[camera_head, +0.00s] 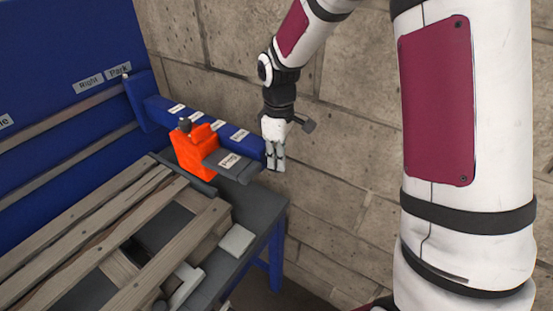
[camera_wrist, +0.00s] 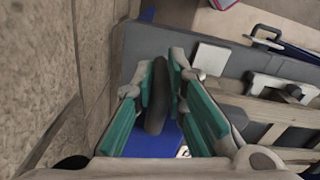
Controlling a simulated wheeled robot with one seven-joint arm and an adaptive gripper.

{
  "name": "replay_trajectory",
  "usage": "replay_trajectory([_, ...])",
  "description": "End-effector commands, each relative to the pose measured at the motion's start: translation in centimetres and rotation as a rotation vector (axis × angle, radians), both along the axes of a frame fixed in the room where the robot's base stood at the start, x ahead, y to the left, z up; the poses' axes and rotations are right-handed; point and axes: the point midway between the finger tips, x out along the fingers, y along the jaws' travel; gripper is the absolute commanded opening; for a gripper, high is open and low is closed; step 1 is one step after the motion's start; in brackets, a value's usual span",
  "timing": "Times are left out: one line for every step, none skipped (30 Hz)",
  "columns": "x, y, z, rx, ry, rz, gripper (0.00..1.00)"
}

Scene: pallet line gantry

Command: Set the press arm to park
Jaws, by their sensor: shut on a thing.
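A blue beam (camera_head: 220,131) with small white labels reaches out from a blue mount (camera_head: 139,97) at the right end of two rails, near the "Park" label (camera_head: 119,70). An orange block (camera_head: 190,153) sits on the beam, with a dark labelled plate (camera_head: 212,160) beside it. My gripper (camera_head: 276,163) is at the beam's near outer end. In the wrist view its green-padded fingers (camera_wrist: 165,85) are closed on a dark rounded handle (camera_wrist: 157,100). In the head view my gripper hides this handle.
A "Right" label (camera_head: 88,84) is on the blue back panel (camera_head: 60,40). A wooden slatted pallet (camera_head: 95,235) lies below the beam on a dark-topped table with blue legs (camera_head: 275,255). A light square pad (camera_head: 237,240) lies near the table's edge. A block wall (camera_head: 330,190) is close behind my gripper.

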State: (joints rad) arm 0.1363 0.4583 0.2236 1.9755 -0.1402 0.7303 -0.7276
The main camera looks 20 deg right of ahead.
Motion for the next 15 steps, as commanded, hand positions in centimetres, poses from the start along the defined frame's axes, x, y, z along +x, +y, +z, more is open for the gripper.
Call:
replay_trajectory([0.36,-0.45,0.19,-0.006,-0.011,-0.002,0.0])
replay_trajectory([0.37,-0.46,0.19,-0.006,-0.011,-0.003,0.0])
replay_trajectory([0.4,-0.48,0.19,-0.007,-0.011,-0.003,0.0])
replay_trajectory([0.41,-0.49,0.2,-0.007,-0.011,-0.003,0.19])
replay_trajectory([0.41,-0.49,0.19,-0.006,-0.012,-0.003,0.26])
replay_trajectory([0.4,-0.47,0.19,-0.006,-0.012,-0.003,0.33])
replay_trajectory([0.37,-0.45,0.18,-0.006,-0.011,-0.003,0.33])
replay_trajectory([0.34,-0.42,0.17,-0.005,-0.01,-0.003,0.33])
replay_trajectory([0.31,-0.4,0.16,-0.005,-0.009,-0.003,0.33])
replay_trajectory([0.29,-0.37,0.15,-0.005,-0.009,-0.003,0.33])
replay_trajectory([0.27,-0.35,0.14,-0.004,-0.008,-0.003,0.33])
replay_trajectory([0.27,-0.33,0.13,-0.004,-0.008,-0.003,0.33])
replay_trajectory([0.25,-0.31,0.12,-0.003,-0.007,-0.003,0.33])
replay_trajectory([0.24,-0.29,0.11,-0.003,-0.007,-0.003,0.33])
replay_trajectory([0.23,-0.27,0.11,-0.003,-0.007,-0.003,0.33])
